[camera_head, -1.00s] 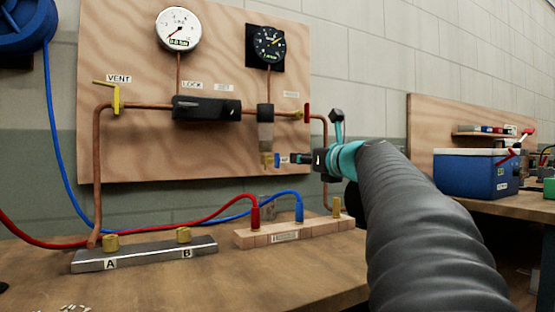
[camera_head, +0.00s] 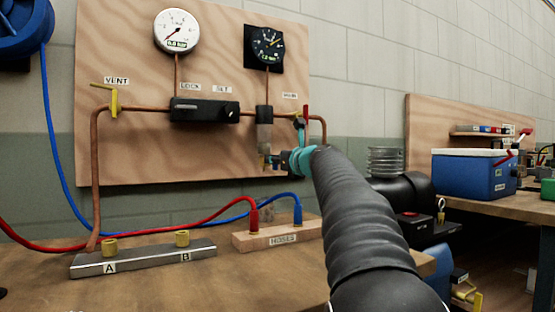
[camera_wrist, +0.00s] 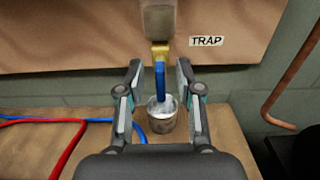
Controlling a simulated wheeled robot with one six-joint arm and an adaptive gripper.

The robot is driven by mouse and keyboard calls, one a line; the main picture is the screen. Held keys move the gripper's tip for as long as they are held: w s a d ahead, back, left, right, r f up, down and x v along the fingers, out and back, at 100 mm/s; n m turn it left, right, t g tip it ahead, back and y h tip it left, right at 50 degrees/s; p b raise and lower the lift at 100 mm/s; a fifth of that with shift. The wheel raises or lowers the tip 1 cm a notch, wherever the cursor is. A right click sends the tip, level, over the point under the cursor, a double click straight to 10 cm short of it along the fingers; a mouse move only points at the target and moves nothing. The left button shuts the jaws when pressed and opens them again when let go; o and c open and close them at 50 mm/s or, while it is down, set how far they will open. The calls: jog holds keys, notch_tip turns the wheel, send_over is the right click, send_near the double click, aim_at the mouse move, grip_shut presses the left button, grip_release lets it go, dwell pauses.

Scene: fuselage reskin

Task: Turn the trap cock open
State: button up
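The trap cock is a small brass fitting (camera_wrist: 160,53) with a blue lever (camera_wrist: 160,80) hanging down, under the grey trap bowl (camera_wrist: 158,20) beside the TRAP label (camera_wrist: 206,41) in the wrist view. My gripper (camera_wrist: 159,70) is open, with one finger on each side of the blue lever and visible gaps to both. In the head view the trap bowl (camera_head: 264,137) hangs on the wooden panel, and my gripper (camera_head: 277,161) is at its lower end. My wrist mostly hides the lever there.
A metal cup (camera_wrist: 162,116) stands on the bench below the lever. The HOSES block (camera_head: 279,236) with red and blue hoses and the A/B bar (camera_head: 143,258) lie on the bench. A copper pipe (camera_wrist: 296,83) runs at the right. The wooden panel (camera_wrist: 80,40) is close behind.

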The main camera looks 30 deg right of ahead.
grip_shut()
jog(key=shift+n, duration=0.4)
jog(key=n+b, duration=0.2)
jog(key=n, duration=0.3)
jog(key=n+b, duration=0.2)
jog(key=n, duration=0.4)
jog(key=a+f+n+b, duration=0.1)
jog(key=n+b, duration=0.1)
jog(key=n, duration=0.4)
jog(key=shift+f, duration=0.1)
dwell(0.4)
